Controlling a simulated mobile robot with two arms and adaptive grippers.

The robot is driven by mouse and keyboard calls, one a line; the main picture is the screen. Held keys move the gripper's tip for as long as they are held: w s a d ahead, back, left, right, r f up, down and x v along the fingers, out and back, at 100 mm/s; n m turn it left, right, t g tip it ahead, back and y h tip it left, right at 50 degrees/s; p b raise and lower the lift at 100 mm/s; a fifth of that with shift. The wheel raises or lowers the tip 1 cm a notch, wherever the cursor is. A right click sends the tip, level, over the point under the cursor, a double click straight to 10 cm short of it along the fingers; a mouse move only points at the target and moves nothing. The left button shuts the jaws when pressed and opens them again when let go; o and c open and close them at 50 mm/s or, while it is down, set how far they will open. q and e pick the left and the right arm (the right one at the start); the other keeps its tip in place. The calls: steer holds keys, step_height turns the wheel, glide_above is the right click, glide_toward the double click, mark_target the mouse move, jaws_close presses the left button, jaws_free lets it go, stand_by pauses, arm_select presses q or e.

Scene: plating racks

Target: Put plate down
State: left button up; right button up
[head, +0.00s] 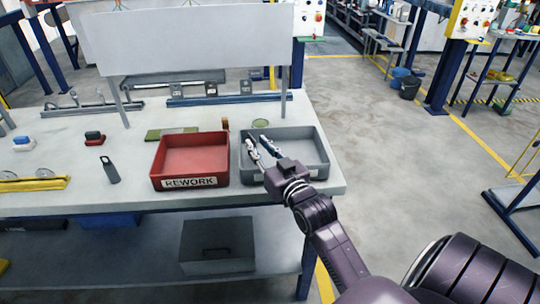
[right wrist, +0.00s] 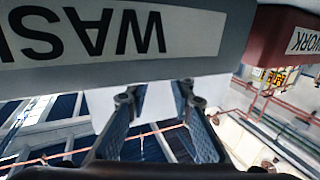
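My right gripper (head: 262,146) reaches in from the lower right over the left part of the grey bin (head: 312,146). Its two fingers are apart, and I see nothing held between them. In the right wrist view the fingers (right wrist: 162,105) also stand apart, with a pale flat surface behind them. The grey bin's wall (right wrist: 230,68) with an upside-down WASH label fills the top of that view. I cannot pick out a plate with certainty; the part of the bin behind the gripper is hidden. My left gripper is not in view.
A red REWORK bin (head: 191,155) stands just left of the grey bin. A green mat (head: 171,132) and a small green disc (head: 260,122) lie behind the bins. The table's right edge is close to the grey bin.

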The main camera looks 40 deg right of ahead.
steer(key=s, duration=0.2)
steer(key=s+p, duration=0.1)
steer(key=s, duration=0.2)
steer(key=s+a, duration=0.1)
steer(key=s, duration=0.1)
steer(key=shift+s+a, duration=0.1)
steer(key=shift+s, duration=0.2)
